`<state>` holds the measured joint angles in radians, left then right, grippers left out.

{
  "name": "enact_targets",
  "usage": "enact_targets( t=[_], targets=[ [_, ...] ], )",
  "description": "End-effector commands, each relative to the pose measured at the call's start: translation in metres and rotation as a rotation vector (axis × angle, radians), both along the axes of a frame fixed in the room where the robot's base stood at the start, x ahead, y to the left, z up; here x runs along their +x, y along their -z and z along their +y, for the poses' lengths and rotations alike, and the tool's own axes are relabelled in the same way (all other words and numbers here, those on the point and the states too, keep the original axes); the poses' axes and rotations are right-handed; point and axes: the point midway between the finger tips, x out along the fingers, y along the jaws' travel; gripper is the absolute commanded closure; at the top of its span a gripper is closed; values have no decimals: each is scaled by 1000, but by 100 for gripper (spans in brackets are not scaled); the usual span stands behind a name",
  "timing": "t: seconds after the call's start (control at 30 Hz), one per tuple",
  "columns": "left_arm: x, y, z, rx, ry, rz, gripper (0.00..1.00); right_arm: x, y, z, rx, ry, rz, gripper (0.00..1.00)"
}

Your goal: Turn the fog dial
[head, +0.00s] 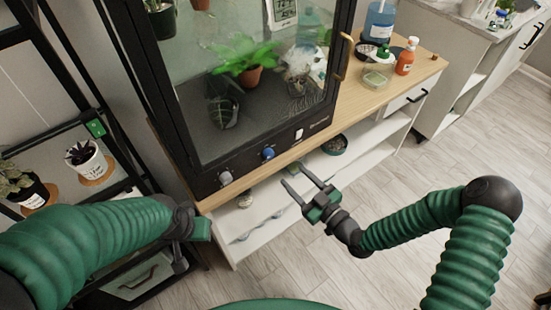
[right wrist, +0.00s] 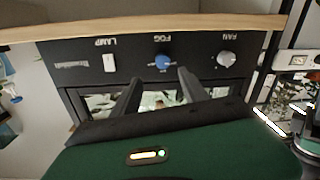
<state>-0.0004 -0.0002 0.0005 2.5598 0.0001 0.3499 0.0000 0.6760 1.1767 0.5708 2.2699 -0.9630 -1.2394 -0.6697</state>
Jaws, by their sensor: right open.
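The blue fog dial (head: 268,153) sits on the black front panel below the glass cabinet, between the grey fan knob (head: 225,178) and the white lamp switch (head: 298,134). In the right wrist view, which is upside down, the fog dial (right wrist: 163,62) lies under the FOG label, just beyond my fingertips and between their lines. My right gripper (head: 292,174) is open and empty, in front of the panel and apart from the dial. It also shows in the right wrist view (right wrist: 159,76). My left gripper (head: 200,229) is partly visible at the lower left; its jaws are unclear.
The glass cabinet (head: 190,120) holds several plants and stands on a wooden-topped shelf unit (head: 345,107). An orange bottle (head: 406,57) and a glass jar (head: 377,76) stand to its right. A black rack (head: 70,125) with potted plants stands left. The floor at right is clear.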

Motion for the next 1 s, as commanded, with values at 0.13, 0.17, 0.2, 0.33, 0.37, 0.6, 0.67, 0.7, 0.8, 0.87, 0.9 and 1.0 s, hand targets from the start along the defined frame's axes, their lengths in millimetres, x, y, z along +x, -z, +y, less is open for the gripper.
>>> enact_targets(
  t=[0.13, 0.17, 0.2, 0.33, 0.37, 0.6, 0.67, 0.7, 0.8, 0.87, 0.9, 1.0],
  targets=[
    [0, 2, 0, 0, -1, 0, 67, 30, 0, 27, 0, -3, 0, 48],
    [0, 2, 0, 0, -1, 0, 67, 36, 0, 32, 1, -2, -1, 48],
    [0, 2, 0, 0, -1, 0, 67, 44, 0, 37, 2, -1, -1, 48],
    [0, 4, 0, 0, -1, 0, 67, 64, 0, 51, 2, -1, 1, 48],
    [0, 4, 0, 0, -1, 0, 67, 67, 1, 54, 1, -1, 1, 48],
    [0, 4, 0, 0, -1, 0, 67, 77, 0, 62, 1, -1, 4, 48],
    [0, 4, 0, 0, -1, 0, 67, 77, 0, 62, 1, -1, 4, 48],
    [0, 4, 0, 0, -1, 0, 67, 77, 0, 62, 1, -1, 4, 48],
    [0, 4, 0, 0, -1, 0, 67, 77, 0, 62, 0, -1, 3, 55],
    [0, 4, 0, 0, -1, 0, 67, 77, 0, 62, 0, -1, 3, 63],
    [0, 4, 0, 0, -1, 0, 67, 77, 0, 62, 0, -1, 3, 68],
    [0, 4, 0, 0, -1, 0, 67, 77, 0, 61, 0, -1, 3, 81]
  ],
)
